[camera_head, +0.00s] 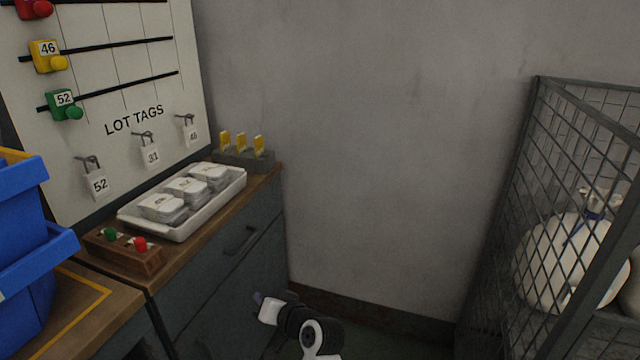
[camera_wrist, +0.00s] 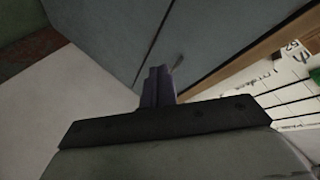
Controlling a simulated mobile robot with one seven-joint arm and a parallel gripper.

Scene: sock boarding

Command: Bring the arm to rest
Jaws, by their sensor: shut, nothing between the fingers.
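My gripper (camera_head: 258,298) is low in the head view, in front of the grey cabinet (camera_head: 225,285) and below its wooden top. In the wrist view my gripper (camera_wrist: 158,72) shows its two dark fingers pressed together, with nothing between them. The fingers point toward the cabinet front (camera_wrist: 115,35); whether they touch it cannot be told. Part of my arm is cut off by the lower edge of the head view.
A white tray (camera_head: 180,232) of folded items and a wooden block with green and red knobs (camera_head: 125,252) stand on the cabinet. Blue bins (camera_head: 30,250) are at left. A wire cage (camera_head: 530,200) with a white sack stands at right. Bare wall lies between.

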